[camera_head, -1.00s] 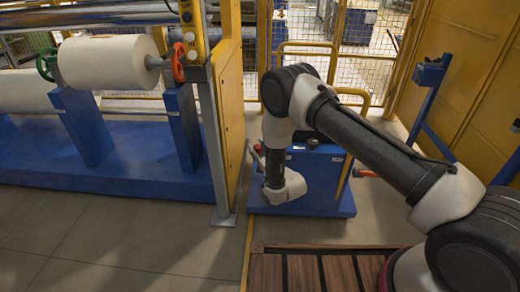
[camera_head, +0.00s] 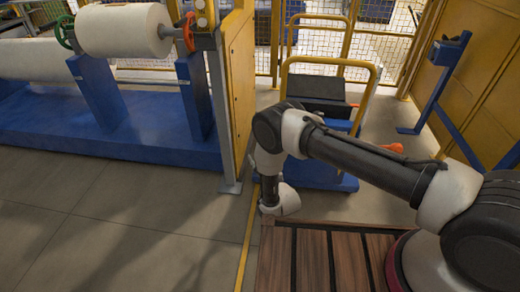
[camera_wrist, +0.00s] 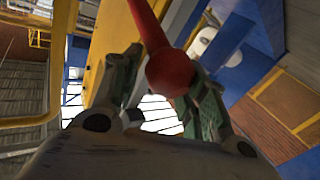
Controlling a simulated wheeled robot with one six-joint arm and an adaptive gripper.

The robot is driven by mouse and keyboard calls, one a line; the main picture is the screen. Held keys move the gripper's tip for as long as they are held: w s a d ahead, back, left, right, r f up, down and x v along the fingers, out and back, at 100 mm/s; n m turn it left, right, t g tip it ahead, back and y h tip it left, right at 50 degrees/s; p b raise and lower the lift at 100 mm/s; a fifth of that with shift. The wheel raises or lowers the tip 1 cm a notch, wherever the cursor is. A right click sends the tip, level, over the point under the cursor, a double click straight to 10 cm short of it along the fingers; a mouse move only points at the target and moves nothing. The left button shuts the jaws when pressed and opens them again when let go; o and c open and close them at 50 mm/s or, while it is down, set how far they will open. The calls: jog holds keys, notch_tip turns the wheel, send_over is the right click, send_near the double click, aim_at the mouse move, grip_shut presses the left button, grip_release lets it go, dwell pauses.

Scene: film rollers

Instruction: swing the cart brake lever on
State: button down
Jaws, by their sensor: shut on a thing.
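The blue cart (camera_head: 342,182) with a yellow push handle (camera_head: 330,60) stands beyond my forearm in the head view. My arm hides its left front part. The brake lever shows in the wrist view as a red shaft (camera_wrist: 147,24) ending in a round red knob (camera_wrist: 170,72). My gripper (camera_wrist: 172,84) is shut on the knob, with a green-padded finger on each side. In the head view my wrist is low at the cart's near left corner; the fingers and the lever are hidden there.
A slatted wooden platform (camera_head: 305,262) lies in front. A yellow panel (camera_head: 238,85) and the blue roller stand (camera_head: 150,128) with a film roll (camera_head: 122,30) are to the left. An orange handle (camera_head: 388,148) juts out right of the cart. Open floor (camera_head: 120,215) lies front left.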

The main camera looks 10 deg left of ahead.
jog(key=c, duration=2.2)
grip_release()
jog(key=shift+s+d+f, duration=0.2)
jog(key=shift+f, duration=0.45)
jog(key=shift+s+d+f, duration=0.2)
jog(key=shift+f, duration=0.4)
grip_shut()
jog(key=shift+a, duration=0.1)
jog(key=o, duration=1.3)
grip_release()
jog(key=shift+a+f, duration=0.1)
jog(key=shift+c, duration=0.2)
jog(key=shift+w, duration=0.1)
jog(key=shift+r, duration=0.2)
jog(key=v, duration=1.2)
jog(key=shift+a, duration=0.1)
